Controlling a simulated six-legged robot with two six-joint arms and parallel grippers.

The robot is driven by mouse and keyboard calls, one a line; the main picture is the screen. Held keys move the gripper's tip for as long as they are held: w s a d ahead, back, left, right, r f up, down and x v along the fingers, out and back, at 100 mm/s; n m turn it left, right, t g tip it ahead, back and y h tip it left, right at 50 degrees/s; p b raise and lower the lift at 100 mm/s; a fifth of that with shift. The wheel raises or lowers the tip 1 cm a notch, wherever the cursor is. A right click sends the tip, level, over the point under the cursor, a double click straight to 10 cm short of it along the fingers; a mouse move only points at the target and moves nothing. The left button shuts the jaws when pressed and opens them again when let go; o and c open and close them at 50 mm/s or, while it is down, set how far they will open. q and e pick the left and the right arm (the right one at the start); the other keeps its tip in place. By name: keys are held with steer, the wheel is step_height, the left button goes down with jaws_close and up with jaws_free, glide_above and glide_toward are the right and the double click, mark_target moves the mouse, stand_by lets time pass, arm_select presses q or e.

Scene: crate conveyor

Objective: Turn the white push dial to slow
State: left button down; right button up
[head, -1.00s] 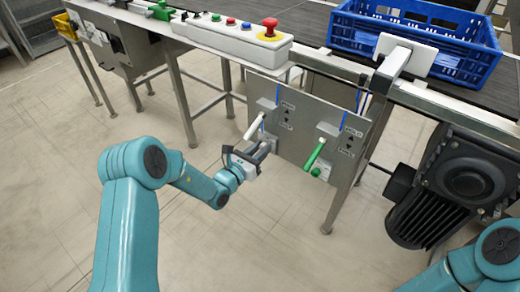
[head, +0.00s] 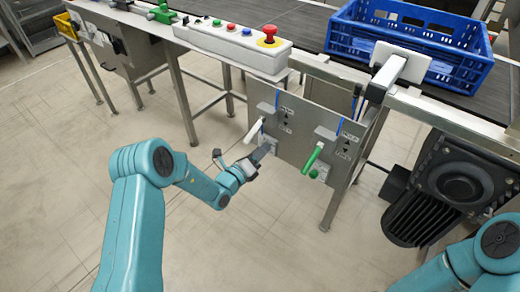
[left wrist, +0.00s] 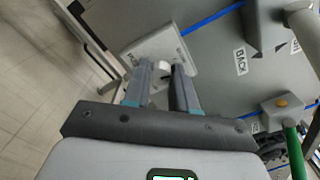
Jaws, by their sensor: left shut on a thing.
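The white push dial (left wrist: 163,67) shows in the left wrist view on a light plate (left wrist: 170,48) on the grey control panel (head: 291,144). My left gripper (left wrist: 161,75) is shut on the dial, with one finger on each side of it. In the head view my left gripper (head: 263,152) reaches the panel below the white lever (head: 254,131) and hides the dial. The dial's pointer and its slow mark cannot be made out. Only part of my right arm shows at the lower right of the head view.
A dark motor (head: 446,192) is farther right. A blue crate (head: 410,45) and a button box (head: 233,42) are above.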

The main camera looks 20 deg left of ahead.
arm_select(q)
steer(key=shift+n+p, duration=0.3)
steer(key=shift+n, duration=0.9)
steer(key=c, duration=0.9)
jaws_free()
steer(key=p+v, duration=0.2)
steer(key=v, duration=1.4)
steer(key=shift+s+r, duration=0.1)
steer(key=shift+s, duration=0.05)
